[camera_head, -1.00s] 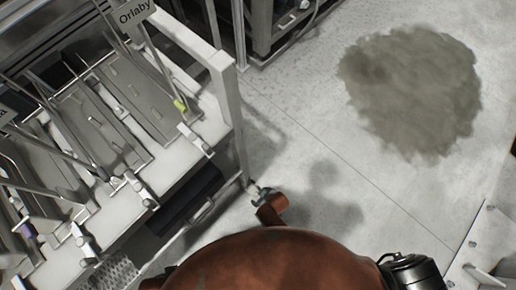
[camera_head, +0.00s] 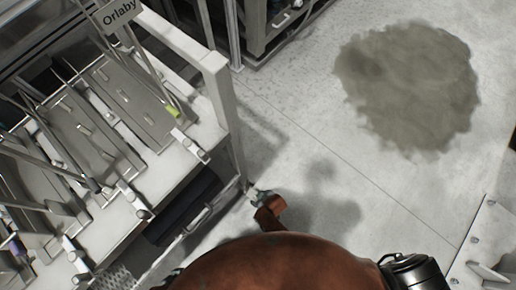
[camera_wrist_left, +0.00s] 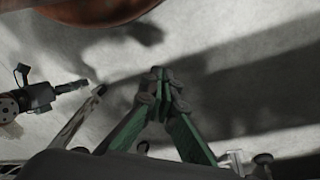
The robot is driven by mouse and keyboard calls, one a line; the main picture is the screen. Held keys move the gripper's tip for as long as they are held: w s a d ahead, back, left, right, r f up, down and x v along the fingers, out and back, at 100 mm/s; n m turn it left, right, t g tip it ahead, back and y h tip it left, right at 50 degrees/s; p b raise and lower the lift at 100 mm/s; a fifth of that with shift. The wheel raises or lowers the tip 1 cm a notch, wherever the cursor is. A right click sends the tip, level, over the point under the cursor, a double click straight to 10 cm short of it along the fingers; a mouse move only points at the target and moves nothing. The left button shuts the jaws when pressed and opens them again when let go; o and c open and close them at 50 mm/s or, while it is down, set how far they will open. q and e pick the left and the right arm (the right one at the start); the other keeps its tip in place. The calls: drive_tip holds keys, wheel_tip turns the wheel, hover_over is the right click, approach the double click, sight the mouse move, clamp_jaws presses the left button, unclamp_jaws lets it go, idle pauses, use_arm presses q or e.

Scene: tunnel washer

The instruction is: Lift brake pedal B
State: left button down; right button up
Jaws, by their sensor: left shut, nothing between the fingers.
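I cannot pick out brake pedal B with certainty in either view.
A white machine frame (camera_head: 219,90) with grey plates, rods and clamps fills the left. A sign reading "Orlaby" (camera_head: 118,11) stands above it. A dark stain (camera_head: 410,85) marks the open floor at right.

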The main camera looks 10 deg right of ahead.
clamp_jaws()
